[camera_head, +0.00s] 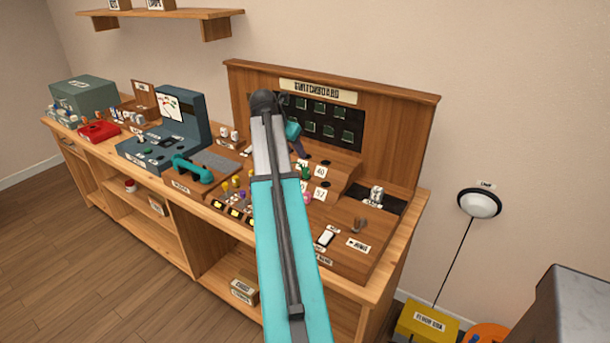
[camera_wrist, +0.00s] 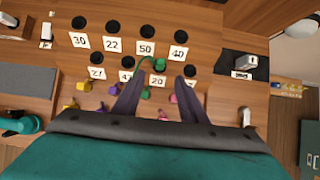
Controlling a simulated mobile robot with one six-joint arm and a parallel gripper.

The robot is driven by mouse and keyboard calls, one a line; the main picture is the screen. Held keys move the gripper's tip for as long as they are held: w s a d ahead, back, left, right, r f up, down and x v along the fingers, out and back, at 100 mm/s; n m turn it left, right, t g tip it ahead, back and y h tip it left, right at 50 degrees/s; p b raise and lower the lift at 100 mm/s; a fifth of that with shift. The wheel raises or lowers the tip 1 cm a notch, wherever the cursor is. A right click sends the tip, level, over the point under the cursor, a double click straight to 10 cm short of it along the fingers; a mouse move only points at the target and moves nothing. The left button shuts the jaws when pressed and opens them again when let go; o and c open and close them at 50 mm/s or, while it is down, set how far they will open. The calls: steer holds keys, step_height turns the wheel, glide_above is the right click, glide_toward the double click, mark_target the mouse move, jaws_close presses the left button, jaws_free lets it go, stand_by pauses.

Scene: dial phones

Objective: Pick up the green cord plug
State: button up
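The green cord plug (camera_wrist: 160,64) shows in the wrist view near the label 50, with its green cord curving off to the left. In the head view a green piece (camera_head: 305,172) shows just right of my arm. My gripper (camera_wrist: 160,77) is open, with its two dark fingers apart over the switchboard panel. The plug appears just beyond the fingertips, between their lines, and nothing is held. How high the fingers are above the panel is hard to tell. In the head view my arm hides most of the gripper.
Numbered sockets, such as the one above the label 22 (camera_wrist: 113,27), surround the plug. A pink plug (camera_wrist: 173,98), a purple plug (camera_wrist: 113,90) and yellow plugs (camera_head: 237,181) sit nearer me. The switchboard's wooden back (camera_head: 400,110) rises behind. A teal handset (camera_head: 193,170) lies left.

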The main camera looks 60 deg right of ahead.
mark_target(306, 168)
steer(key=shift+p+x, duration=0.6)
steer(key=shift+x, duration=3.7)
steer(key=shift+w+a, duration=0.1)
steer(key=shift+p+x, duration=0.45)
steer(key=shift+x, duration=0.45)
steer(key=shift+p+x, duration=0.4)
steer(key=shift+x, duration=1.3)
jaws_close()
steer(key=shift+r, duration=0.15)
